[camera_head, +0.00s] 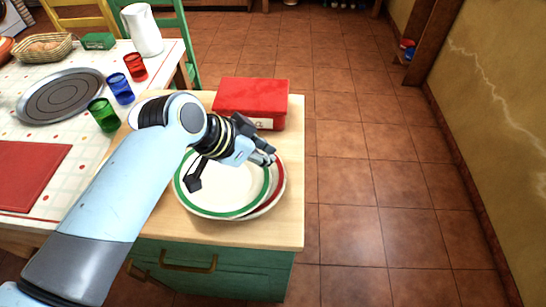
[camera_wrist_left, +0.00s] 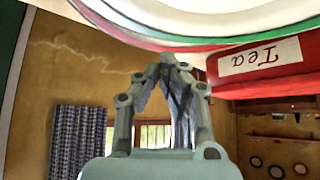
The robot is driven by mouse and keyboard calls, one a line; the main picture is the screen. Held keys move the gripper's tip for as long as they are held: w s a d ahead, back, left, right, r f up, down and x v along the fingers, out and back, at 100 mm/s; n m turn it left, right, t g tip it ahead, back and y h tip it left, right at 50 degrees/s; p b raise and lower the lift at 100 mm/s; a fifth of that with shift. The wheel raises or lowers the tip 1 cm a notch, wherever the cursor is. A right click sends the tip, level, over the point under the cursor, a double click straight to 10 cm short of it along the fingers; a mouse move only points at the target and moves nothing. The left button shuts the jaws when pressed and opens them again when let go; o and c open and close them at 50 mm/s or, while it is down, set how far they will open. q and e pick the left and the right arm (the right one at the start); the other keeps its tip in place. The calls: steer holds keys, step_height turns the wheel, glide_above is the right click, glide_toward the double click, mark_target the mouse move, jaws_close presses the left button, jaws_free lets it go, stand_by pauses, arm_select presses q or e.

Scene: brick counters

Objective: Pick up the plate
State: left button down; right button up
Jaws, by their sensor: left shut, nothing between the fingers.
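A white plate with a green rim (camera_head: 228,206) lies on a wooden-topped green cabinet. A white plate with a red rim (camera_head: 279,190) shows from under its right side. My left gripper (camera_head: 269,159) is over the far right part of the plates, shut and empty. In the left wrist view its fingertips (camera_wrist_left: 168,60) meet close to the plate edges (camera_wrist_left: 150,38); I cannot tell whether they touch. My arm and gripper hide the far left part of the plates. My right gripper is not in view.
A red tea box (camera_head: 250,95) stands just behind the plates. The cabinet top (camera_head: 270,235) is bare in front. At left, a table holds a round tray (camera_head: 62,95), green, blue and red glasses (camera_head: 122,88) and a white jug (camera_head: 143,30). Floor at right is clear.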

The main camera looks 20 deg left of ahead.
mark_target(273, 168)
arm_select(q)
steer(key=shift+x, duration=1.8)
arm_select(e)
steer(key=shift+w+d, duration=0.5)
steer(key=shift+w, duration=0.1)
arm_select(q)
steer(key=shift+a, duration=0.1)
steer(key=shift+s+a+r+p, duration=0.1)
steer(key=shift+s+a+p, duration=0.55)
steer(key=shift+s+p, duration=0.3)
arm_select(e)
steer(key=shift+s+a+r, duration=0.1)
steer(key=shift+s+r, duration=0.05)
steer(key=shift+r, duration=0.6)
